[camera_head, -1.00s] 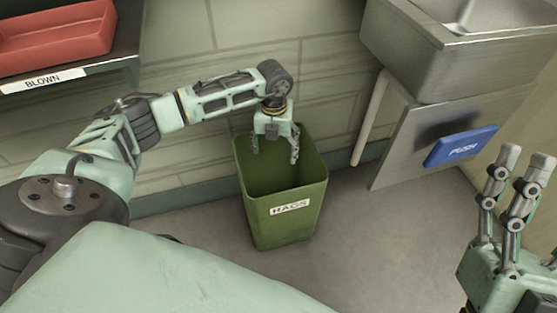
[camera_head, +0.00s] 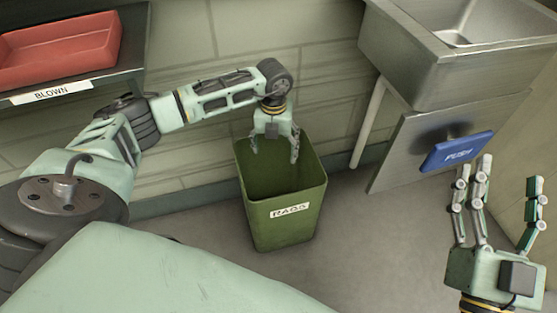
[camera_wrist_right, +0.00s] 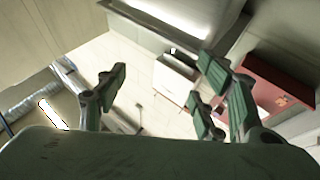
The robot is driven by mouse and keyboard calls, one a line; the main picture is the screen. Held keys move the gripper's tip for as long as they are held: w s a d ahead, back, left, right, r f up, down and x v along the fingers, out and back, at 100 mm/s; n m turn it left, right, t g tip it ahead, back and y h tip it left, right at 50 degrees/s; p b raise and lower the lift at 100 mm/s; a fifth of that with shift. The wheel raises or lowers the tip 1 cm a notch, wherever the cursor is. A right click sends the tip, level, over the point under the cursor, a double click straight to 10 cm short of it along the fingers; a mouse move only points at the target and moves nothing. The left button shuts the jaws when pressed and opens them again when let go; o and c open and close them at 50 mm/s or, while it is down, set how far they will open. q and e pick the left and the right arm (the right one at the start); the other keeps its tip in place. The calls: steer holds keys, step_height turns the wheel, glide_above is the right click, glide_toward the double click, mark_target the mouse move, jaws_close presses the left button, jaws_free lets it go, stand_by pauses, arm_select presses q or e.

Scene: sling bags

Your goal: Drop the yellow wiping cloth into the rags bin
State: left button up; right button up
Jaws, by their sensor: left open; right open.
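The green rags bin (camera_head: 287,228) stands on the floor by the wall, with a white label on its front. My left gripper (camera_head: 273,155) hangs fingers-down over the bin's opening, open, with nothing visible between its fingers. The bin's floor is hidden by its front wall. I see no yellow wiping cloth in either view. My right gripper (camera_head: 502,190) is at the right, fingers up and spread, open and empty, well apart from the bin. Its open fingers also show in the right wrist view (camera_wrist_right: 160,92).
A red tray (camera_head: 60,50) sits on a shelf labelled "BLOWN" at the upper left. A steel sink (camera_head: 455,65) is at the upper right, with a blue "PUSH" plate (camera_head: 457,151) on the panel below it. The floor right of the bin is clear.

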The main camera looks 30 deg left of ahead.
arm_select(q)
steer(key=shift+r+p, duration=0.75)
steer(key=shift+r, duration=0.25)
arm_select(e)
step_height(320, 180, down, 8)
steer(key=w+g+h, duration=0.1)
steer(key=g, duration=0.3)
steer(key=shift+w+d+h, duration=0.15)
steer(key=shift+d+h, duration=0.25)
arm_select(q)
step_height(320, 180, up, 8)
steer(key=shift+f, duration=0.25)
steer(key=shift+f, duration=0.1)
